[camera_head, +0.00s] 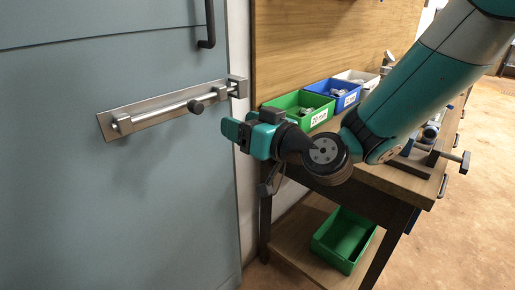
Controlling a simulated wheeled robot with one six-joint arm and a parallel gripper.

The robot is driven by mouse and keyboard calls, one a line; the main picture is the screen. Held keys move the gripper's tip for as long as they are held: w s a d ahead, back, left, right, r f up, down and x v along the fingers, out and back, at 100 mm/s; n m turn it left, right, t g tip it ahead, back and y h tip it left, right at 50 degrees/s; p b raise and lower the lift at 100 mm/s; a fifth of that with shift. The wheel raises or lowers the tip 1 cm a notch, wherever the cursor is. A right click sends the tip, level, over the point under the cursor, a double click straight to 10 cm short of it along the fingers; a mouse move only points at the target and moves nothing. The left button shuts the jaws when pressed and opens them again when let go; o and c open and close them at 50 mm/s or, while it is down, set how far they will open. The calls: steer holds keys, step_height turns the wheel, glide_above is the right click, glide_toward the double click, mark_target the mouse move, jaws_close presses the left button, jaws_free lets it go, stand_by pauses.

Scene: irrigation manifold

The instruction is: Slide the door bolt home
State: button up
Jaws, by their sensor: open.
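The door bolt (165,108) is a light metal rod on a long metal plate (150,120) fixed to the grey-blue door. A dark round knob (195,106) sticks out from the rod, right of the plate's middle. The rod's right end lies near the metal keeper (237,87) at the door's right edge; I cannot tell whether it is inside. My gripper (242,124), with teal fingers, is open and appears empty. In the picture it is to the right of the knob and slightly below it, not touching the bolt.
A dark door handle (207,25) is above the bolt. A wooden workbench (395,180) stands right of the door, with a green bin (300,105), a blue bin (335,92) and a vise-like fixture (432,150). Another green bin (343,238) sits on the lower shelf.

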steer(key=b+v, duration=0.1)
steer(key=v, duration=0.3)
steer(key=shift+r, duration=0.1)
steer(key=s+r+n+g+h+p, duration=0.2)
steer(key=s+r+n+g+p, duration=0.15)
steer(key=s+g+p, duration=0.55)
steer(key=s+d+r+m+g+h+p, duration=0.2)
steer(key=s+d+h, duration=0.4)
steer(key=s+d, duration=0.5)
steer(key=shift+s+d+r+m+g+h, duration=0.35)
steer(key=shift+s+m+g, duration=0.55)
steer(key=shift+s, duration=0.15)
